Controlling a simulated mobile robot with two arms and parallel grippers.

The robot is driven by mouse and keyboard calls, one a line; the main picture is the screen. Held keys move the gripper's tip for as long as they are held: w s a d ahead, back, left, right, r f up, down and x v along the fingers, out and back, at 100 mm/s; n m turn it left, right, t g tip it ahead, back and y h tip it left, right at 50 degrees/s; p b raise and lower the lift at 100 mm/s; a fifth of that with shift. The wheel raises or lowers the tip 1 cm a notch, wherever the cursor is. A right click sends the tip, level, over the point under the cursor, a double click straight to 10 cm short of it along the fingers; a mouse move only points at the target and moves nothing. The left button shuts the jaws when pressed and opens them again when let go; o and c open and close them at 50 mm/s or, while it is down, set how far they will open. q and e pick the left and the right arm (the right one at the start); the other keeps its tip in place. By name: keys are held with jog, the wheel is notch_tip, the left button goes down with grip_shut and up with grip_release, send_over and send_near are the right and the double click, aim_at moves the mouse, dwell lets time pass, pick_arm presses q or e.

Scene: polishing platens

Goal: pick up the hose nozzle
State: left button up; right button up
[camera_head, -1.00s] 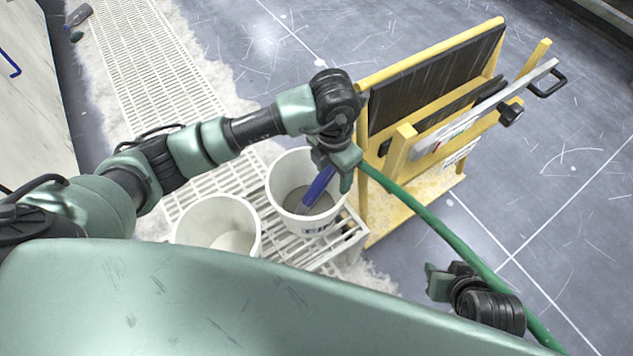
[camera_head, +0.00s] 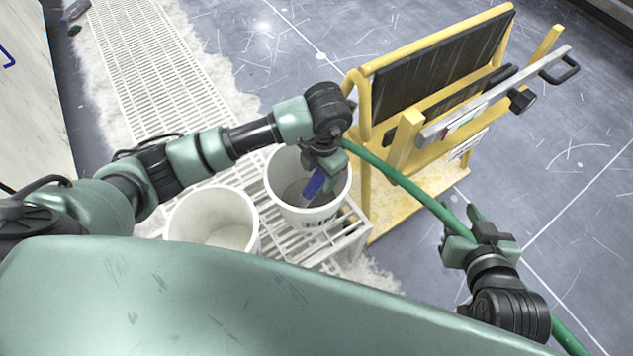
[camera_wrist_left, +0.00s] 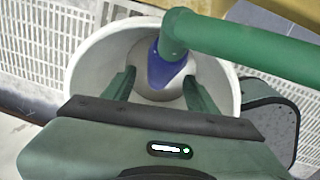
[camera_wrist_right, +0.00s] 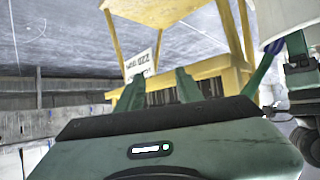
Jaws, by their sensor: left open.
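The blue hose nozzle (camera_head: 313,185) points down into the right white bucket (camera_head: 278,181), joined to the green hose (camera_head: 405,182). My left gripper (camera_head: 326,184) is over that bucket, partly hiding the nozzle. In the left wrist view its fingers are spread, and the nozzle (camera_wrist_left: 165,68) shows beyond and between their tips; I cannot tell whether they touch it.
A second white bucket (camera_head: 213,212) stands left of the first on a white slatted platform (camera_head: 338,240). A yellow stand (camera_head: 408,142) with a dark panel and grey bar stands close behind the hose. Open grey floor (camera_head: 575,170) lies at the right.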

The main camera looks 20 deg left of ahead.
pick_arm(q)
jog(key=shift+f, duration=1.05)
pick_arm(e)
jog(key=shift+w+a+r+t+y, duration=0.15)
jog(key=shift+w+a+r+t, duration=0.1)
jog(key=shift+w+r+t, duration=0.35)
jog(key=shift+w+a+r+t+y, duration=0.2)
jog(key=shift+w+r+t, duration=0.2)
jog(key=shift+r, duration=0.4)
pick_arm(q)
grip_shut()
jog(key=shift+w, duration=0.1)
jog(key=shift+r, duration=0.1)
